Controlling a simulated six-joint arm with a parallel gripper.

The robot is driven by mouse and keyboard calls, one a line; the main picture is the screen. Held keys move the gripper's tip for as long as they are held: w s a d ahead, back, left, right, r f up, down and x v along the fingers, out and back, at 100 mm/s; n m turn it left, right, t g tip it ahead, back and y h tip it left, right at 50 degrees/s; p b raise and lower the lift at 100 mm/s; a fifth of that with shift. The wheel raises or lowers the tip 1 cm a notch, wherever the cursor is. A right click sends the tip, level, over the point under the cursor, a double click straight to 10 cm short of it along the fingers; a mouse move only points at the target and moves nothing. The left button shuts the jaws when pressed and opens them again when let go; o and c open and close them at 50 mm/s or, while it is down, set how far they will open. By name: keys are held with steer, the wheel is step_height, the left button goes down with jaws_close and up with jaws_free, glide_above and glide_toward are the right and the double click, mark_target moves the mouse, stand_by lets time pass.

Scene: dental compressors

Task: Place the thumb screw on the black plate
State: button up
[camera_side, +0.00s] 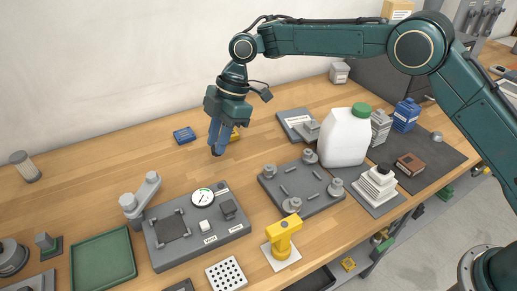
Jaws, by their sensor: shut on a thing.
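My gripper (218,150) points down over the wooden table, left of the picture's middle. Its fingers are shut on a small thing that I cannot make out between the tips. I cannot tell whether this is the thumb screw. A dark grey plate (304,186) lies right of and nearer than the gripper. It carries several round grey knobs near its edges and a few short slots or pins. A smaller dark square (171,228) sits on a grey panel (160,259) at the front. I cannot tell which one is the black plate.
A yellow thing (236,134) is partly hidden behind the gripper, with a blue box (184,135) to the left. A white jug (345,140) stands beyond the plate; a yellow device (282,238) stands in front. A green tray (101,261) is front left.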

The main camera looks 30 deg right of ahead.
steer(key=s+a+n+g, duration=0.1)
steer(key=s+a+n, duration=0.2)
steer(key=s+a, duration=0.7)
steer(key=n+g+h, duration=0.1)
steer(key=n, duration=0.3)
glide_above(176, 285)
steer(key=s, duration=0.2)
steer(key=shift+d+f, duration=0.2)
steer(key=shift+f, duration=3.85)
steer(key=shift+f, duration=0.1)
steer(key=o, duration=1)
steer(key=shift+c, duration=0.2)
steer(key=v, duration=1.2)
steer(key=shift+w, duration=0.2)
